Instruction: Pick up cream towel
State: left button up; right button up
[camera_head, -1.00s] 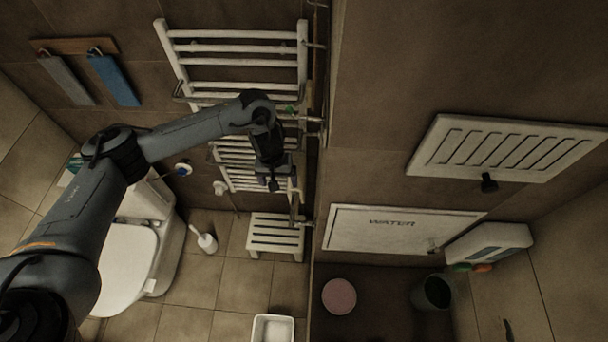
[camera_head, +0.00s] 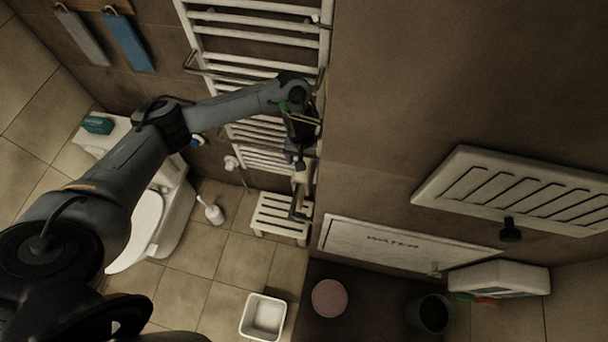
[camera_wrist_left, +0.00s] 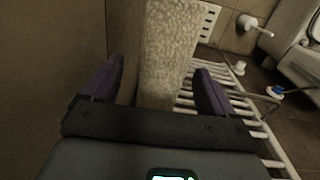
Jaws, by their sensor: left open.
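The cream towel (camera_wrist_left: 172,45) hangs as a thick, textured strip in the left wrist view. It lies between the two purple-padded fingers of my left gripper (camera_wrist_left: 157,88), which is open around it. A small part of the towel (camera_head: 303,178) shows in the head view, just below my left gripper (camera_head: 298,160), beside the wall corner. The gripper and arm hide the rest of it there. Whether either finger touches the towel I cannot tell. My right gripper is not in view.
A white towel rack (camera_head: 258,75) stands on the wall behind my left arm. A slatted stool (camera_head: 281,217) is below, with a toilet (camera_head: 150,225), a brush (camera_head: 212,212) and a white bin (camera_head: 263,316) around it. The wall stands close on the right.

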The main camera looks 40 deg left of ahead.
pick_arm(q)
jog(key=shift+w+f, duration=0.1)
jog(key=shift+f, duration=2.4)
jog(key=c, duration=1.5)
jog(key=shift+r, duration=0.15)
